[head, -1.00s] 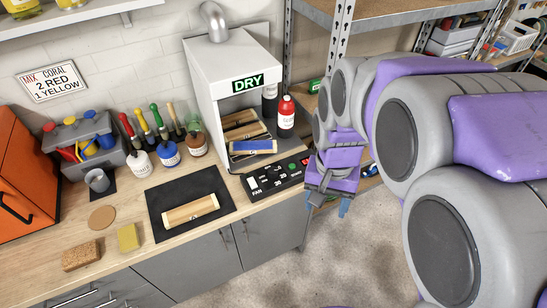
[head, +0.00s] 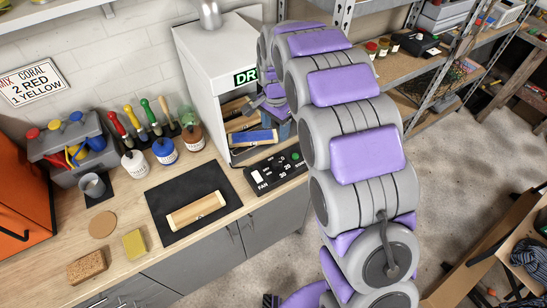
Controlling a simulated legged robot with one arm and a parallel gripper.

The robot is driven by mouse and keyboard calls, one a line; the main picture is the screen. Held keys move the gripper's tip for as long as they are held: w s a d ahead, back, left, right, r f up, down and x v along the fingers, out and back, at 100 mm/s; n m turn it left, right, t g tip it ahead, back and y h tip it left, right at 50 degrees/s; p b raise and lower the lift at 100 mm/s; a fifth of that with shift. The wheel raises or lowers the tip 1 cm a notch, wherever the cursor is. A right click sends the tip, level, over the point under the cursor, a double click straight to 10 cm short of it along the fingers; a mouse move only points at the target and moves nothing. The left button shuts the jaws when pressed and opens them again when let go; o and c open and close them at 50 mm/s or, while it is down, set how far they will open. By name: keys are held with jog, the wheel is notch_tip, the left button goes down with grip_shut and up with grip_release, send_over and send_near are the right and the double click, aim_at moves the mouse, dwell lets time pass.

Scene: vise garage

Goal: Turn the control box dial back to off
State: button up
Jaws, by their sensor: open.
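The black control box (head: 266,179) lies on the counter in front of the drying cabinet. It has a white fan switch (head: 257,175), a dial area marked with numbers, and a green spot (head: 296,156) near its right end. The dial is too small for me to read its setting. My gripper (head: 281,129) is open, in front of the right side of the cabinet opening, above and behind the box. It appears apart from the box. My arm covers part of the cabinet and crosses close to the box's right end.
The drying cabinet (head: 209,75) holds wooden pieces and a blue block (head: 254,138). A wooden block (head: 196,209) lies on a black mat (head: 160,205). Paint jars with brushes (head: 165,151) stand to the left. Shelving (head: 420,70) stands right of the cabinet.

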notch_tip(320, 180, down, 3)
jog(key=d, duration=0.2)
jog(key=b, duration=0.1)
send_near(277, 162)
jog(key=f, duration=0.2)
jog(key=a+f, duration=0.1)
jog(key=f, duration=0.2)
jog(key=shift+f, duration=0.3)
jog(key=shift+w+d+f+b, duration=0.1)
jog(key=shift+d+f, duration=0.2)
jog(key=shift+f, duration=0.3)
jog(key=shift+s+d+f+b, duration=0.15)
jog(key=shift+d+f, duration=0.1)
jog(key=shift+f, duration=0.3)
jog(key=shift+w+d+f+b, duration=0.15)
jog(key=shift+d+f, duration=0.15)
jog(key=shift+f, duration=0.3)
jog(key=shift+a+f, duration=0.1)
jog(key=shift+a, duration=0.6)
jog(key=shift+c, duration=0.6)
jog(key=shift+d, duration=0.45)
jog(key=c, duration=0.6)
jog(key=shift+a, duration=0.1)
jog(key=c, duration=0.3)
